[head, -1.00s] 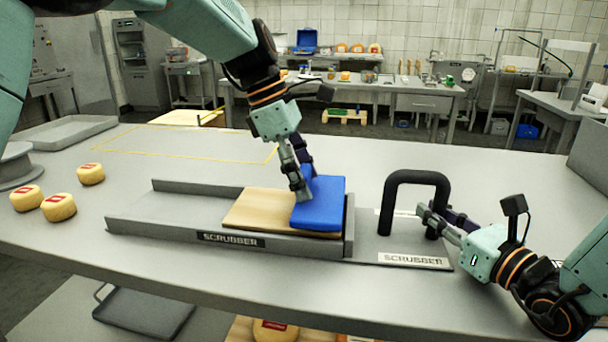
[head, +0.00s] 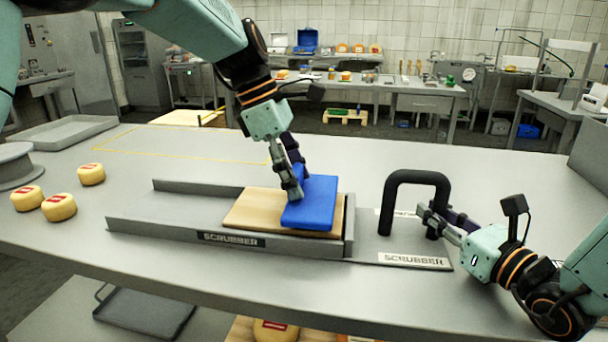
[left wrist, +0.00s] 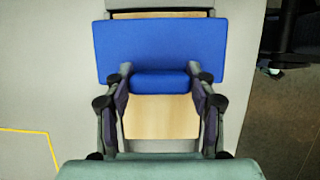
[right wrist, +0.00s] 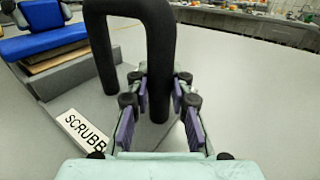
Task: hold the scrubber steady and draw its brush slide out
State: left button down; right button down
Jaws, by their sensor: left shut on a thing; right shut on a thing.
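The scrubber is a grey channel (head: 150,228) labelled SCRUBBER on the table, with a wooden board (head: 247,212) lying in it. A blue block (head: 315,203) sits on the right part of the board. My left gripper (head: 293,190) is shut on the block's raised blue ridge (left wrist: 160,82), one finger on each side in the left wrist view. A black arched handle (head: 388,208) stands on the plate at the scrubber's right end. My right gripper (head: 428,215) is shut on the handle's near post (right wrist: 160,95). The brush itself cannot be made out.
Several small cheese wheels (head: 58,207) lie at the table's left, near a grey tray (head: 60,133) and a grey round stand (head: 12,168). A yellow outline (head: 170,157) marks bare table behind the scrubber. The channel's left part is empty.

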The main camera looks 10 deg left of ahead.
pick_arm(q)
jog(key=s+a, duration=0.1)
jog(key=a, duration=1.9)
jog(key=shift+a, duration=0.4)
jog(key=c, duration=0.5)
grip_release()
jog(key=shift+o, duration=0.3)
jog(key=v, duration=1.2)
